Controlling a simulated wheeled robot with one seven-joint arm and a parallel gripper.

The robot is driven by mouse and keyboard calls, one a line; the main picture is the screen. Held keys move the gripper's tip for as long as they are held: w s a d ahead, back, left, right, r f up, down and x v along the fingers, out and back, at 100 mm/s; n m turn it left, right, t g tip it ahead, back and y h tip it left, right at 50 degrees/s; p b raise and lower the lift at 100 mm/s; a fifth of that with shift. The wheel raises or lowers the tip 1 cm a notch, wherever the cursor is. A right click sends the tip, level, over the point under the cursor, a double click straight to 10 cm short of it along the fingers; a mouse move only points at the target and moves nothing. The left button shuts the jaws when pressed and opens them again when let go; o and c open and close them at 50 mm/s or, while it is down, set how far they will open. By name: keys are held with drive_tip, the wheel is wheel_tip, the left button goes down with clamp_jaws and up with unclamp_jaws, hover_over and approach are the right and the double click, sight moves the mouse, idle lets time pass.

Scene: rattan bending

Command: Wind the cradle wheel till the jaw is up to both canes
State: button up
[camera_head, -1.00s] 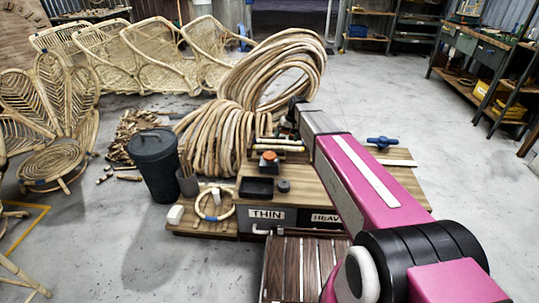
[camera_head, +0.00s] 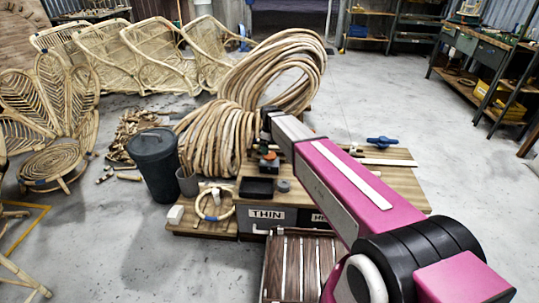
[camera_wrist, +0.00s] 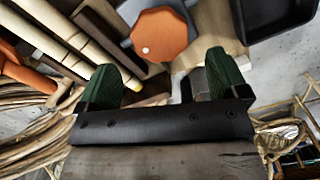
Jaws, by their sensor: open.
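My gripper (camera_wrist: 162,80) shows two green fingertips held wide apart, with nothing between them. An orange eight-sided knob (camera_wrist: 161,33) on a grey base lies just beyond the fingertips, apart from them; it also shows in the head view (camera_head: 268,155) below my arm's end. Two pale canes (camera_wrist: 66,40) lie side by side at the upper left of the wrist view, one with a yellow end. Whether a jaw touches them cannot be told. In the head view my arm hides the canes and the fingertips. A blue handwheel (camera_head: 382,142) stands at the bench's right.
A black tray (camera_head: 258,189) and a small grey round piece (camera_head: 284,186) sit on the wooden bench (camera_head: 405,183). Cane coils (camera_head: 215,140) stand behind to the left, beside a dark bin (camera_head: 155,165). The floor to the right is clear.

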sight(270, 158)
drive_tip(key=shift+f, duration=2.6)
drive_tip(key=c, duration=0.9)
